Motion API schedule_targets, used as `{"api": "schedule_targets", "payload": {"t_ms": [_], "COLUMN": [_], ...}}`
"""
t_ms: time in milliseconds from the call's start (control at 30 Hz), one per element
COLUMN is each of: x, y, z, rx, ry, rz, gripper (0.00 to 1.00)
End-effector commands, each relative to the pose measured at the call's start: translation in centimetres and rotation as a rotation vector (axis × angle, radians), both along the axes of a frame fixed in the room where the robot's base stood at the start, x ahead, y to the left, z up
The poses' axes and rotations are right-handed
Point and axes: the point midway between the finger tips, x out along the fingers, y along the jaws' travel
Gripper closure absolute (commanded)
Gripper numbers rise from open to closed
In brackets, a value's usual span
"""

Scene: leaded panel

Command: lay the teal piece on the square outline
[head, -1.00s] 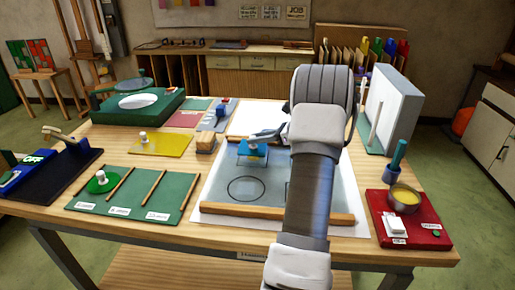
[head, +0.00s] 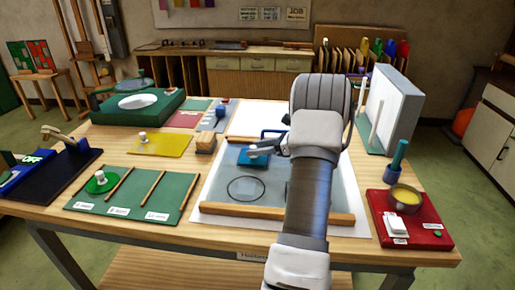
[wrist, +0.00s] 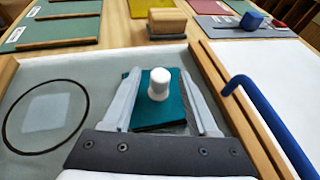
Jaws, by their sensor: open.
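The teal piece (wrist: 172,112), a flat square with a white knob (wrist: 159,84), lies on the grey panel sheet. In the head view the teal piece (head: 252,160) is partly covered by my gripper (head: 264,147). In the wrist view my gripper (wrist: 160,80) is open, with one finger on each side of the knob, over the piece. A round outline (wrist: 8,118) is drawn on the sheet to the left of the piece. I cannot make out the square outline; any lines under the piece or behind my arm are hidden.
A wooden strip (wrist: 225,95) and a blue handle (wrist: 265,115) stand close to the right of my gripper in the wrist view. A wooden block (head: 205,144) and a yellow sheet (head: 165,145) lie to the left. A red board (head: 410,230) with a pot is at the right.

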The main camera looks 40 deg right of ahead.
Motion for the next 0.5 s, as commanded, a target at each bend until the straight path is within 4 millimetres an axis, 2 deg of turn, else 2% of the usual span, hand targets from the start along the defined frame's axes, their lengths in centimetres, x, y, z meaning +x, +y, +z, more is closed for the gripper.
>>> {"api": "schedule_targets", "payload": {"t_ms": [167, 267, 500], "x": [-0.2, -1.4, -5.8], "y": [-0.1, -0.7, -2.7], "z": [0.6, 1.1, 3.1], "rx": [0.000, -0.002, -0.002], "ry": [0.000, 0.000, -0.001], "rz": [-0.001, -0.004, -0.005], "gripper": [0.40, 0.40, 0.40]}}
